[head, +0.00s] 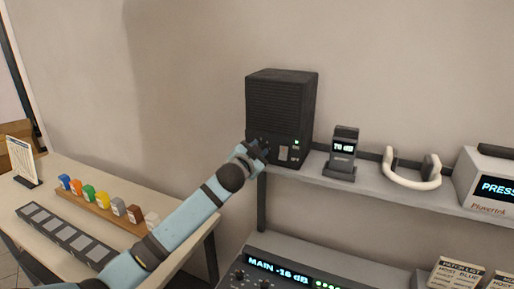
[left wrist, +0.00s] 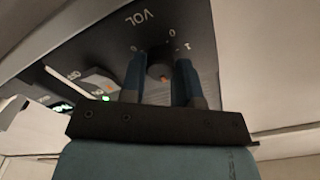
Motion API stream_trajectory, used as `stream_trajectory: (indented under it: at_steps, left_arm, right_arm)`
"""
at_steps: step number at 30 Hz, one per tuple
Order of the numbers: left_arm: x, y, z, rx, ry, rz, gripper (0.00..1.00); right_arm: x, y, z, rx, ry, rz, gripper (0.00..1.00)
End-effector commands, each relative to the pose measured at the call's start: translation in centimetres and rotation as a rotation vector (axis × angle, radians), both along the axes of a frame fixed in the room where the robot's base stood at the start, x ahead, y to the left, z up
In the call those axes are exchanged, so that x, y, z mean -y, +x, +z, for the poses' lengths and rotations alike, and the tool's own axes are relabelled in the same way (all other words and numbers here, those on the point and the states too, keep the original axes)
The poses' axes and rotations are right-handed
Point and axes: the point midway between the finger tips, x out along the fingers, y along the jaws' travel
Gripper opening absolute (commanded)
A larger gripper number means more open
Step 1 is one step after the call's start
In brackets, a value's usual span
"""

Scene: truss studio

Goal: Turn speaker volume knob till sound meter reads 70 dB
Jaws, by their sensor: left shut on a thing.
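The black speaker (head: 281,105) stands on the left end of the shelf, with a ribbed front and a green light low on its face. My left gripper (head: 260,152) is at the lower left of the speaker's front. In the left wrist view the two fingers (left wrist: 158,80) are shut on the volume knob (left wrist: 160,66), under the "VOL" lettering with 0 and 1 marks. My right gripper is not in view.
White headphones (head: 412,172) and a device showing "PRESS" (head: 490,184) stand further right on the shelf (head: 375,187). Below is a console with a display reading "MAIN -16 dB" (head: 278,270). A table at left holds a row of coloured small containers (head: 103,203).

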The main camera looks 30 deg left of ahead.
Motion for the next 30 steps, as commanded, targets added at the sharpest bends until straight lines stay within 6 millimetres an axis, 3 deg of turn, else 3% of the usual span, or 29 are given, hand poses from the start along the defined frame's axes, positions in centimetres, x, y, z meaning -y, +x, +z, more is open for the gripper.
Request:
stream_trajectory:
  at_steps: [9,25,26,28,30]
  left_arm:
    - [-0.02,0.02,0.11,-0.006,0.126,0.0,0.06]
    - [-0.02,0.02,0.08,-0.006,0.15,0.0,0.06]
    - [-0.01,0.02,0.09,-0.006,0.15,0.0,0.34]
    - [-0.01,0.02,0.08,-0.006,0.15,0.0,0.5]
    - [-0.01,0.02,0.06,-0.006,0.149,0.0,0.55]
  right_arm:
    - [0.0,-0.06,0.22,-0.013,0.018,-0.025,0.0]
    - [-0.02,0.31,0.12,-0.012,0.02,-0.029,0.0]
    - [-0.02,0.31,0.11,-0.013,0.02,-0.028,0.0]
    - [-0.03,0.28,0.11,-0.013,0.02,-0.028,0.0]
    - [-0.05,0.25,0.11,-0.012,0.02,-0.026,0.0]
